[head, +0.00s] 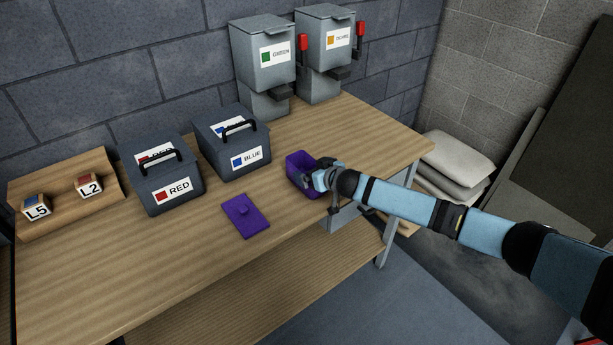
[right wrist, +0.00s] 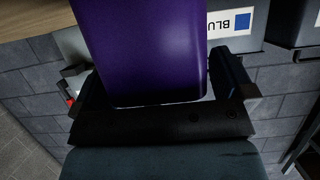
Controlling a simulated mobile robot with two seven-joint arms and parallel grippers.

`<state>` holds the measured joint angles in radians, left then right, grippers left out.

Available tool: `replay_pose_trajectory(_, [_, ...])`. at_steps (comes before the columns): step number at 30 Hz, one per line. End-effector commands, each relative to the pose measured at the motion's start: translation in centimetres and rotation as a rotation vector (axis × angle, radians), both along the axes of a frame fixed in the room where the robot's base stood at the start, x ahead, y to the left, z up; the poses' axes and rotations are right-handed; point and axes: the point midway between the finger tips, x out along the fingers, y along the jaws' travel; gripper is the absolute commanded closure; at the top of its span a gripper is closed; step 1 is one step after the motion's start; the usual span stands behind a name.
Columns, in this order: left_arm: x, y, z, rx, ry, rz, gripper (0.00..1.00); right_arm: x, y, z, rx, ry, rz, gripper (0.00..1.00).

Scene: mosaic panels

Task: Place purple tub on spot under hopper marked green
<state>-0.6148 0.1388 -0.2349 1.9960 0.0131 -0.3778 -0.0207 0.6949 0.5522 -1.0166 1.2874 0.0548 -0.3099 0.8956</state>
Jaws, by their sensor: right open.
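The purple tub (head: 298,166) stands on the table near its front edge, with no lid on it. My right gripper (head: 318,178) is at the tub's right side. In the right wrist view the purple tub (right wrist: 145,50) fills the space between the two open fingers (right wrist: 160,85); whether they touch it I cannot tell. The hopper marked green (head: 268,58) stands at the back of the table against the wall, with a spout on its front. The spot under it shows only in part. My left gripper is not in view.
A purple lid (head: 245,216) lies flat left of the tub. Dark boxes marked red (head: 165,180) and blue (head: 235,145) stand left. A second hopper (head: 326,50) with an orange mark stands right of the green one. The table (head: 365,140) is clear between tub and hoppers.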

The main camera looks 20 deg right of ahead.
Motion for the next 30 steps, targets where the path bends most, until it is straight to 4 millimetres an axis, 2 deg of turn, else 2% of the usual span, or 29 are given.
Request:
replay_pose_trajectory(8, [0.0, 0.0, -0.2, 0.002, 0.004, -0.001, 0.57, 0.3, 0.1, -0.2, 0.000, 0.000, 0.001, 0.00])
replay_pose_trajectory(14, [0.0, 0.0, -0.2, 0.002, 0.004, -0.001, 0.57, 0.3, 0.1, -0.2, 0.000, 0.000, 0.001, 0.46])
replay_pose_trajectory(17, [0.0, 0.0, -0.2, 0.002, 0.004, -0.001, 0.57, 0.3, 0.1, -0.1, 0.000, 0.000, 0.001, 0.53])
replay_pose_trajectory(25, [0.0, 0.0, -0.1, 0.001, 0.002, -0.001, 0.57, 0.3, 0.1, 0.2, -0.001, -0.001, 0.000, 0.53])
replay_pose_trajectory(30, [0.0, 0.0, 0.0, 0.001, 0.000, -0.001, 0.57, 0.3, 0.0, 1.7, 0.001, -0.002, 0.000, 0.53])
